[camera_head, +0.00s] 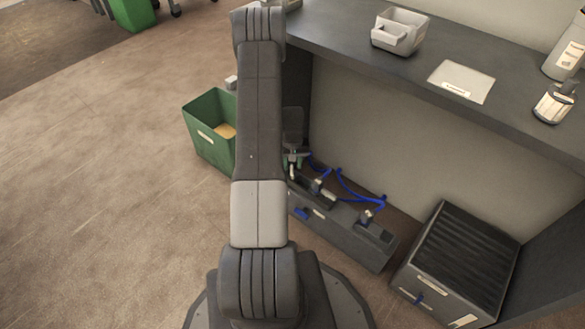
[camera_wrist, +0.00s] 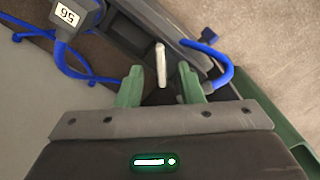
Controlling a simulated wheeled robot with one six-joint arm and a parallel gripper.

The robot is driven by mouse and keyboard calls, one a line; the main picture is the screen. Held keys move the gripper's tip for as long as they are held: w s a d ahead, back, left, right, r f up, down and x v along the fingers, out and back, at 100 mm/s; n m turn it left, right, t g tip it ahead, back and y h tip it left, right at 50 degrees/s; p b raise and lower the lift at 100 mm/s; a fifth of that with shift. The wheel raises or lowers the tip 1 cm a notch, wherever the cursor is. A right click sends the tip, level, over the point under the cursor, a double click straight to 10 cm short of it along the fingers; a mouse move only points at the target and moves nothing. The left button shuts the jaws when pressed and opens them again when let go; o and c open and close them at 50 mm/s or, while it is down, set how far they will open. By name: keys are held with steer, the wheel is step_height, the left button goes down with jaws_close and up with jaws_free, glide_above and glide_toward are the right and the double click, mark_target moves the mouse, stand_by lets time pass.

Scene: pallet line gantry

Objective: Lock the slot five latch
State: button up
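A pale, narrow latch lever (camera_wrist: 161,65) stands up from a dark unit on the rail in the wrist view. My gripper (camera_wrist: 161,88) has two green fingers, spread apart, one on each side of the lever. A gap shows on both sides, so the fingers do not grip it. A white label (camera_wrist: 67,15) on a neighbouring unit appears to read S6. No slot-five label is visible.
Blue hoses (camera_head: 350,190) loop along the rail, and one curves close beside the right finger in the wrist view. A green bin (camera_head: 210,130) stands left of the rail. A black ribbed box (camera_head: 460,255) stands right. A dark counter (camera_head: 340,32) overhangs behind. The left floor is open.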

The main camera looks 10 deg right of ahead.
mark_target(292, 173)
step_height(292, 173, up, 9)
steer(key=p, duration=0.2)
stand_by(0.3)
step_height(292, 173, down, 14)
steer(key=b, duration=0.4)
steer(key=shift+r, duration=0.1)
steer(key=shift+r, duration=0.1)
